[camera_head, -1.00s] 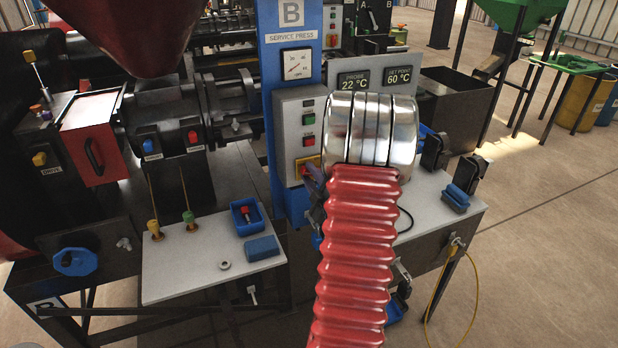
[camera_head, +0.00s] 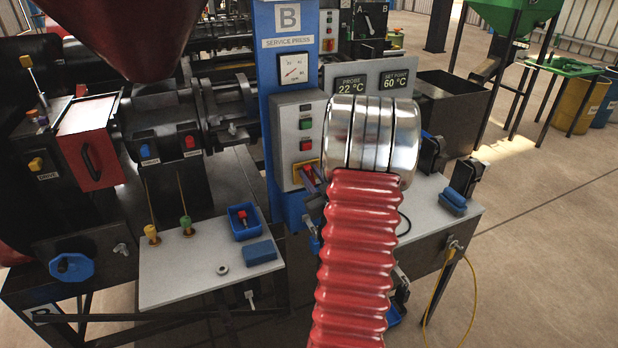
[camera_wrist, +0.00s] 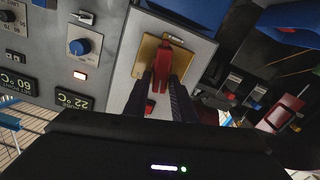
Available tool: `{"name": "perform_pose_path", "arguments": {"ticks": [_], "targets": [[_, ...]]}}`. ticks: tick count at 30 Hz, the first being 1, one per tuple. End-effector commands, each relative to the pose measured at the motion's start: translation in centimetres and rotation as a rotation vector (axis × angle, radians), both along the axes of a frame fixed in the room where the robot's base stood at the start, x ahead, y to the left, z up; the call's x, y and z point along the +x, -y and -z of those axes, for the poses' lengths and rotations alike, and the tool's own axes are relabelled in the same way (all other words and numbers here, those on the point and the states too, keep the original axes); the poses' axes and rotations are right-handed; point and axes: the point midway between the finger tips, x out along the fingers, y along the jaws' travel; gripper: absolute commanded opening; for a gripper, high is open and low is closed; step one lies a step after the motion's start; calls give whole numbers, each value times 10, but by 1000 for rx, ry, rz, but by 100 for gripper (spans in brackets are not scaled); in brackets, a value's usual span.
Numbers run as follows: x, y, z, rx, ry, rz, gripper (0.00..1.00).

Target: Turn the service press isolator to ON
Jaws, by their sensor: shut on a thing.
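The service press isolator has a red handle (camera_wrist: 165,64) on a yellow plate (camera_wrist: 145,62) in the wrist view. In the head view its yellow plate (camera_head: 300,173) is at the bottom of the grey control box (camera_head: 297,112) on the blue column marked SERVICE PRESS. My gripper (camera_wrist: 166,84) has its two dark fingers on either side of the red handle and is shut on it. In the head view my arm's wrist and red hose hide most of the gripper. The plate's position labels are too small to read.
A grey panel with PROBE 22 °C and SET POINT 60 °C displays (camera_head: 371,84) stands right of the box. A pale shelf (camera_head: 185,270) at front left holds a blue tray (camera_head: 243,218) and a blue block (camera_head: 259,252). Open floor lies at the right.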

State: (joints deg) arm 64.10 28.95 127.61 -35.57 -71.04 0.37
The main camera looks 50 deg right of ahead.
Motion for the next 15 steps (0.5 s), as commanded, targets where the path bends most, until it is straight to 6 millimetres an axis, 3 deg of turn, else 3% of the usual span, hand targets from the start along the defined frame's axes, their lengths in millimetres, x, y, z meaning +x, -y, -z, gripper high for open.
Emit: {"name": "perform_pose_path", "arguments": {"ticks": [1, 15], "targets": [[-3, 2, 7, 45, 7, 9, 1], [-4, 3, 9, 217, 106, 6, 1]]}}
